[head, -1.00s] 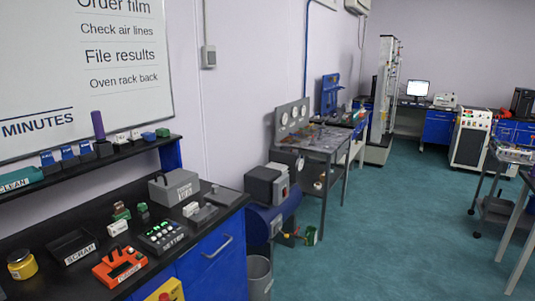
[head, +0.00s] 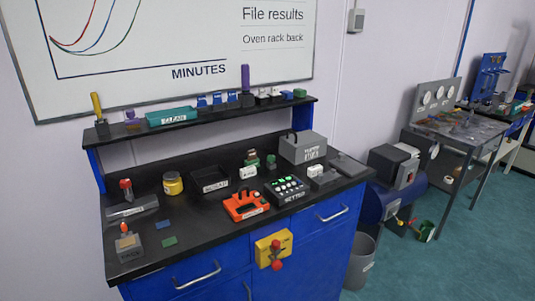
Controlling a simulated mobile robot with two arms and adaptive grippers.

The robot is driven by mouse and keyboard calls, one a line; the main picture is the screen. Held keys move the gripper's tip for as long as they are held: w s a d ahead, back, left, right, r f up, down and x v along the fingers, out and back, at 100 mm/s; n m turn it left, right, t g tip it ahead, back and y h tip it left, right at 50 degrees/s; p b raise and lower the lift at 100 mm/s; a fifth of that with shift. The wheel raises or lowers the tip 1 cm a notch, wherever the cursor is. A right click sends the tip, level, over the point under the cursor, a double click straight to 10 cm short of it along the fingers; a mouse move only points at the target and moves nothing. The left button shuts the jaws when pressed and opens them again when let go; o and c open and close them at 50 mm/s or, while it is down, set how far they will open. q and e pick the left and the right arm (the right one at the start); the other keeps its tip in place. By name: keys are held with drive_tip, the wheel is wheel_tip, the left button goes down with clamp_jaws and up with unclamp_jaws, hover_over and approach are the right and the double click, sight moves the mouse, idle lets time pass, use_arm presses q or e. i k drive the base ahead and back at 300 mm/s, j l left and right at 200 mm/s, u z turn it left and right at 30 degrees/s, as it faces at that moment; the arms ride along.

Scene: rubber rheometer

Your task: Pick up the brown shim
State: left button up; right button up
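Neither of my grippers is in the head view.
A grey block with an orange top (head: 128,243) stands left of the flat pieces. A yellow jar (head: 173,184), a black scrap tray (head: 210,181), an orange holder (head: 246,206) and a keypad box (head: 287,190) stand around. A shelf (head: 205,116) runs behind. A bin (head: 359,262) stands at right.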

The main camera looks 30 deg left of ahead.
sight(252, 154)
drive_tip(key=i+u, duration=0.15)
drive_tip(key=u, duration=0.3)
drive_tip(key=i+l+u, duration=0.1)
drive_tip(key=u, duration=0.4)
drive_tip(key=i+l+u, duration=0.1)
drive_tip(key=l+u, duration=0.15)
drive_tip(key=u, duration=0.2)
